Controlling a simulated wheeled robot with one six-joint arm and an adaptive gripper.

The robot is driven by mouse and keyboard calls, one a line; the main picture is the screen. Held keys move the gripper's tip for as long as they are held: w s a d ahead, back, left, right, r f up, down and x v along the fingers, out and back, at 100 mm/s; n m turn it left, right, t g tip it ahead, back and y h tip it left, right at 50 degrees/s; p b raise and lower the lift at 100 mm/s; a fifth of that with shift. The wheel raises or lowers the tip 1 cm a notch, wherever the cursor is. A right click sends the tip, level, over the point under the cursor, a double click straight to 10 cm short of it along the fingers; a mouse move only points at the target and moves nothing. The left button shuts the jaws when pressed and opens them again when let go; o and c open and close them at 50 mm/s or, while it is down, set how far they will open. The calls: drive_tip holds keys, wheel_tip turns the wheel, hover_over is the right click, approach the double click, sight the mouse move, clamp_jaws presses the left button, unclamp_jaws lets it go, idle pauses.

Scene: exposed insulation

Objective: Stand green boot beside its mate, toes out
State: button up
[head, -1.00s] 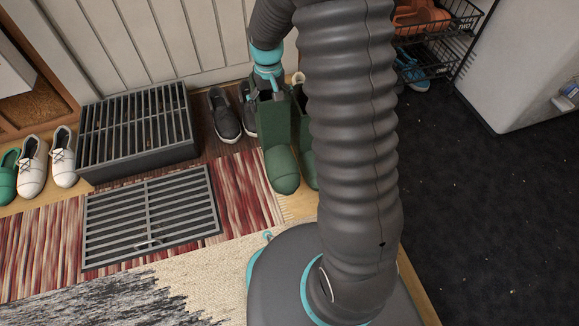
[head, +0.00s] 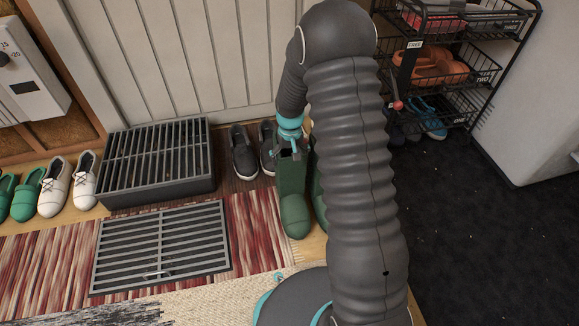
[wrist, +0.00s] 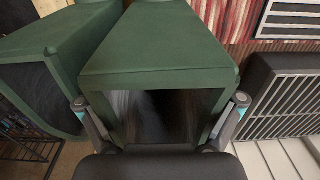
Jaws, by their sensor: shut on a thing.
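The green boot (head: 294,203) stands upright on the floor by the panelled wall, its toe pointing away from the wall toward me. My gripper (head: 290,147) is at the top of its shaft, shut on it. In the wrist view my gripper (wrist: 161,101) has one finger on each side of the boot's open top (wrist: 160,48). The mate, another green boot (head: 318,190), stands close on the right, mostly hidden behind my arm. It also shows at the left of the wrist view (wrist: 58,52). Whether the two boots touch is unclear.
Dark slip-on shoes (head: 243,152) stand just left of the boots. A slatted black box (head: 157,190) and a floor grate (head: 160,246) lie farther left, with white shoes (head: 82,180) and green shoes beyond. A wire rack (head: 478,75) stands at the right. Dark floor there is clear.

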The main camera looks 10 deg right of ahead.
sight(291, 184)
drive_tip(key=shift+f, duration=1.7)
drive_tip(key=shift+f+b, duration=0.1)
drive_tip(key=shift+b, duration=0.25)
drive_tip(key=o, duration=1.4)
